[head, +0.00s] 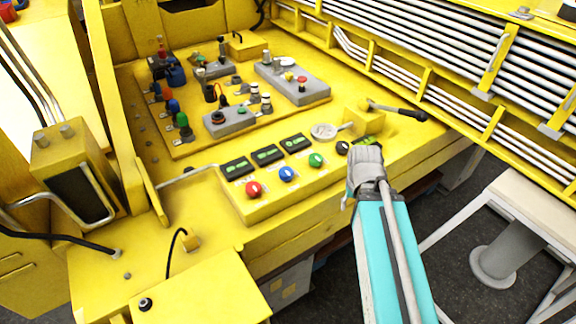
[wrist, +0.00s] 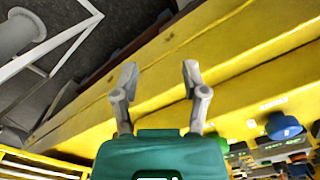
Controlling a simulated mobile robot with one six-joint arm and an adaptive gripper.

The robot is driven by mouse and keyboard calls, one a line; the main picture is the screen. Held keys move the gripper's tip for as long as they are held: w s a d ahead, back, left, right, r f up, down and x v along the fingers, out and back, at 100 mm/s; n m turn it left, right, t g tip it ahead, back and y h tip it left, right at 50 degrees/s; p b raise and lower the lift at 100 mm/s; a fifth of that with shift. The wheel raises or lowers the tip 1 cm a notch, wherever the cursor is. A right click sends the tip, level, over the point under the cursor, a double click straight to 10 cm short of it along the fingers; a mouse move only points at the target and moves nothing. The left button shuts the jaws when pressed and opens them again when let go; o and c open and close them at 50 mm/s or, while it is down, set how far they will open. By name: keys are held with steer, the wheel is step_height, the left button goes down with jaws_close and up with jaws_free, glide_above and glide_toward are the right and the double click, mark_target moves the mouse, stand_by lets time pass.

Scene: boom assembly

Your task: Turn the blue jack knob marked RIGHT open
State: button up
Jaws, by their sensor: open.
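The blue knob (head: 287,174) is on the sloped yellow panel at the front of the console, between a red knob (head: 253,188) and a green knob (head: 316,160). Its marking is too small to read. A blue knob also shows at the right of the wrist view (wrist: 283,126). My gripper (head: 364,165) is to the right of the blue knob in the head view, near the panel's right end. In the wrist view my gripper (wrist: 158,76) has its two fingers spread apart with nothing between them, over the yellow console front. It touches no knob that I can see.
A black knob (head: 342,147) is close to my gripper. Dark displays (head: 267,154) sit behind the knobs. A black-handled lever (head: 398,112) is beyond the panel's right end. A raised board with several connectors (head: 170,110) lies behind. A white frame (head: 500,200) stands at the right.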

steer(key=o, duration=0.4)
steer(key=shift+w+a+r, duration=0.15)
steer(key=shift+o, duration=1)
steer(key=shift+w+a+r+p, duration=0.2)
steer(key=shift+r+p, duration=0.05)
steer(key=shift+p, duration=0.1)
step_height(320, 180, up, 13)
steer(key=m+p, duration=0.2)
steer(key=p, duration=1.1)
glide_above(286, 171)
steer(key=shift+f, duration=0.1)
step_height(286, 171, down, 14)
steer(key=b, duration=1.3)
steer(key=shift+r+b, duration=0.25)
steer(key=shift+b, duration=0.05)
